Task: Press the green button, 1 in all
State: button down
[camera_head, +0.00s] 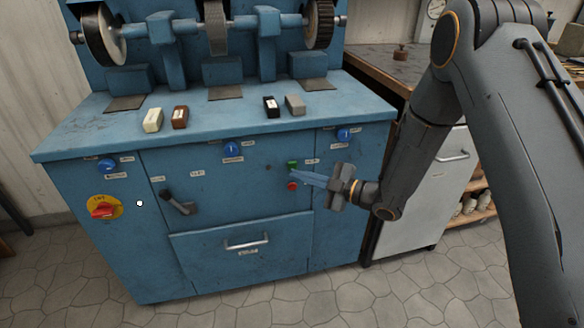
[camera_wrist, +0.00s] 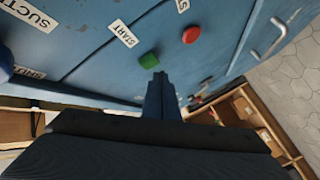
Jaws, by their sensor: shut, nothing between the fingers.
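The green button (camera_head: 292,164) is on the front panel of the blue machine (camera_head: 235,215), just above a red button (camera_head: 292,186). In the wrist view the green button (camera_wrist: 149,60) sits beside a START label (camera_wrist: 122,33), with the red button (camera_wrist: 191,35) to its right. My gripper (camera_head: 304,175) is shut and empty, its blue fingers pointing at the panel by the two buttons. In the wrist view the fingertips (camera_wrist: 160,77) appear just below the green button. I cannot tell whether they touch it.
Blue knobs (camera_head: 232,149), a black lever (camera_head: 178,203) and a red rotary switch on a yellow plate (camera_head: 103,208) are on the same front. A drawer handle (camera_head: 246,243) sticks out below. Small blocks (camera_head: 180,117) lie on the machine top under the grinding wheels.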

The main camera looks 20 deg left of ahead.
jog(key=shift+w, duration=0.1)
jog(key=shift+w+a, duration=0.25)
jog(key=shift+w, duration=0.1)
jog(key=shift+w+a+b, duration=0.2)
jog(key=shift+w+b, duration=0.15)
jog(key=shift+b, duration=0.05)
dwell(1.0)
jog(key=shift+s, duration=0.1)
jog(key=shift+s+d+p, duration=0.45)
jog(key=shift+s, duration=0.2)
jog(key=shift+s+d+p, duration=0.35)
jog(key=shift+s+d, duration=0.1)
jog(key=shift+s, duration=0.25)
jog(key=shift+s+d+p, duration=0.35)
jog(key=shift+s+d, duration=0.05)
jog(key=shift+s, duration=0.35)
jog(key=shift+s+d+p, duration=0.35)
jog(key=shift+s+d, duration=0.1)
jog(key=shift+s, duration=0.25)
